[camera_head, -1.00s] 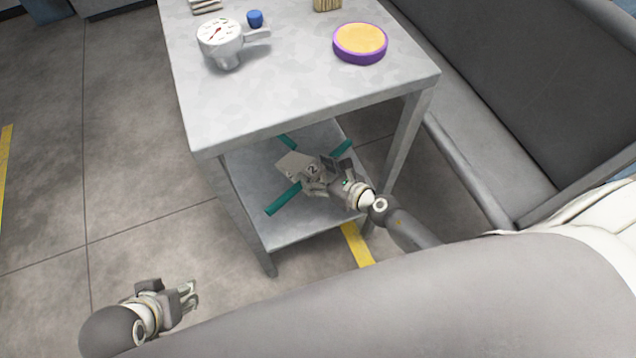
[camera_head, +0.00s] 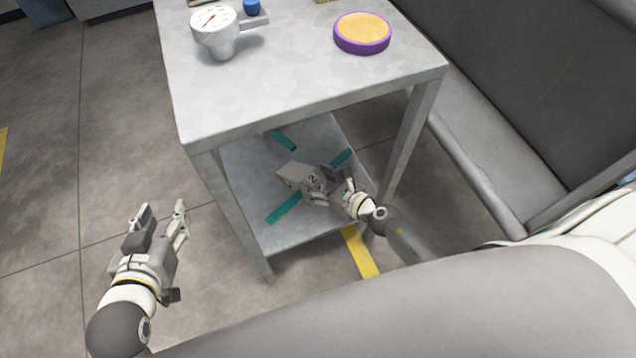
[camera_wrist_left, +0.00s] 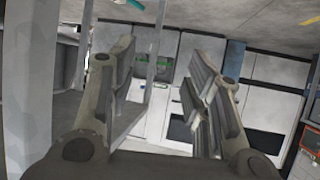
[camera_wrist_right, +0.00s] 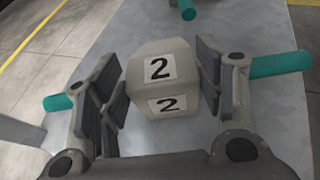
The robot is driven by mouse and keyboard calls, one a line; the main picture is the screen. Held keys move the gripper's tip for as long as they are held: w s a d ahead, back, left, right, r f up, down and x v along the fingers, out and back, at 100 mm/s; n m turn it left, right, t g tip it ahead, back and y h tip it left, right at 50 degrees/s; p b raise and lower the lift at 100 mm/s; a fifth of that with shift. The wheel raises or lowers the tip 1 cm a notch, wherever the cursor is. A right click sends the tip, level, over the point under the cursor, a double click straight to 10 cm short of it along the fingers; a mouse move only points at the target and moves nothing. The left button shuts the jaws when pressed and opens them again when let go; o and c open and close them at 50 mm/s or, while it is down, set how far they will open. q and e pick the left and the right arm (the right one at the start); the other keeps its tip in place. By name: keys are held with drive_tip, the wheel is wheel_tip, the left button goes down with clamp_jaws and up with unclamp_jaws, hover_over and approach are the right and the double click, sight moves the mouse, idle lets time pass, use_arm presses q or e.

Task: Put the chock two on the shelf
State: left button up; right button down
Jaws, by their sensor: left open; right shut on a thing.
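The chock two (camera_head: 296,173) is a grey block with white "2" labels. It is at the lower shelf (camera_head: 250,185) of the metal table, among teal strips (camera_head: 284,208). My right gripper (camera_head: 322,182) reaches in under the tabletop and is shut on the chock. The right wrist view shows the chock (camera_wrist_right: 160,72) between the two fingers, over the grey shelf surface (camera_wrist_right: 265,110). I cannot tell whether its underside touches the shelf. My left gripper (camera_head: 161,212) is open and empty, left of the table over the floor.
The tabletop (camera_head: 290,85) above the shelf holds a white gauge (camera_head: 215,32), a purple-rimmed disc (camera_head: 362,34) and a blue cap (camera_head: 252,8). A table leg (camera_head: 410,135) stands beside my right arm. A grey bench-like structure (camera_head: 480,130) is on the right. Floor on the left is clear.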

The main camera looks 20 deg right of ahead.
use_arm(q)
drive_tip(key=shift+w+d+r, duration=0.1)
drive_tip(key=shift+w+r, duration=0.1)
drive_tip(key=shift+r, duration=0.15)
use_arm(e)
drive_tip(key=shift+c, duration=1.9)
unclamp_jaws()
drive_tip(key=shift+f, duration=0.1)
use_arm(q)
drive_tip(key=shift+w+d+r+t, duration=0.15)
drive_tip(key=shift+r+t, duration=0.1)
drive_tip(key=shift+t, duration=0.15)
